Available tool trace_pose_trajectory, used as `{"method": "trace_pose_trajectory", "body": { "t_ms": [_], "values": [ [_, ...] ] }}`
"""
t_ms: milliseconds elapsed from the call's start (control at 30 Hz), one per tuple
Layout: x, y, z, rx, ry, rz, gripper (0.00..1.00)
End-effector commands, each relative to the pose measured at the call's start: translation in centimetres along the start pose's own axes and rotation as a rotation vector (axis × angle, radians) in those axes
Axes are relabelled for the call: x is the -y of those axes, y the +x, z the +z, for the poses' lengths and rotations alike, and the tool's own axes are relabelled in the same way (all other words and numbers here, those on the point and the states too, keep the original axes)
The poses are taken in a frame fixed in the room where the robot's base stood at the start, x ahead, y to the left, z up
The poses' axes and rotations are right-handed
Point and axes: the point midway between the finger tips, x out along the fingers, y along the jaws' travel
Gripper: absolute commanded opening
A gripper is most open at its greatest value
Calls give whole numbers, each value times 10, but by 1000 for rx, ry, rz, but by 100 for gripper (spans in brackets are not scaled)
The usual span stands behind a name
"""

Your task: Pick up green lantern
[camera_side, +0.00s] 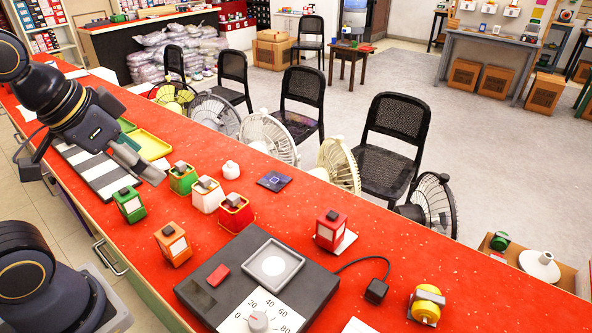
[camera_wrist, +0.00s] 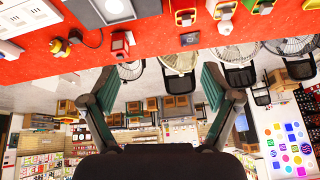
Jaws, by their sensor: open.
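A green lantern (camera_side: 129,204) with a pale front panel and a dark top stands upright on the red counter in the side view. I cannot make it out in the wrist view. A second green, yellow-trimmed box with a grey top (camera_side: 182,179) stands to its right, farther back; it seems to show at the top edge of the wrist view (camera_wrist: 263,7). My gripper (camera_side: 150,172) is above the counter, up and right of the green lantern, apart from it. In the wrist view its fingers (camera_wrist: 158,88) are spread wide with nothing between them.
An orange lantern (camera_side: 173,243), white box (camera_side: 207,195), red box (camera_side: 235,213) and red lantern (camera_side: 331,230) stand nearby on the counter. A dark scale (camera_side: 215,262) lies in front. Several fans and chairs line the counter's far edge. A yellow tray (camera_side: 152,145) lies behind my gripper.

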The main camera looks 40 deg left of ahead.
Motion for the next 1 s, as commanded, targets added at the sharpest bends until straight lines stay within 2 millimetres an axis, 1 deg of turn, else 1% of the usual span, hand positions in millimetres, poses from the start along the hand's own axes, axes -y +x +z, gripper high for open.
{"method": "trace_pose_trajectory", "body": {
  "t_ms": [33, 67, 100, 167, 267, 367, 400, 467, 500, 533, 567, 600, 667, 700, 767, 800, 833, 900, 967, 1000],
  "values": [
    [2, -5, -11, -22, 64, 0, 88],
    [5, -6, -19, -23, 107, -1, 88],
    [13, -5, -30, -12, 156, -6, 88],
    [29, 0, -44, 14, 199, -16, 88],
    [63, 14, -60, 70, 239, -30, 88],
    [108, 35, -68, 144, 245, -40, 88],
    [130, 46, -67, 180, 238, -41, 88],
    [167, 64, -59, 238, 212, -39, 88],
    [191, 76, -50, 276, 189, -34, 88],
    [209, 85, -41, 304, 166, -30, 88],
    [225, 94, -30, 332, 140, -24, 88],
    [244, 104, -14, 365, 101, -17, 88],
    [267, 118, 10, 410, 35, -5, 88],
    [279, 125, 26, 435, -9, 2, 88],
    [291, 133, 49, 468, -65, 14, 88],
    [295, 137, 62, 486, -95, 23, 88],
    [297, 139, 70, 497, -113, 30, 88],
    [299, 143, 83, 510, -141, 38, 88],
    [300, 146, 88, 510, -148, 37, 88],
    [299, 151, 91, 511, -149, 38, 88]
  ]
}}
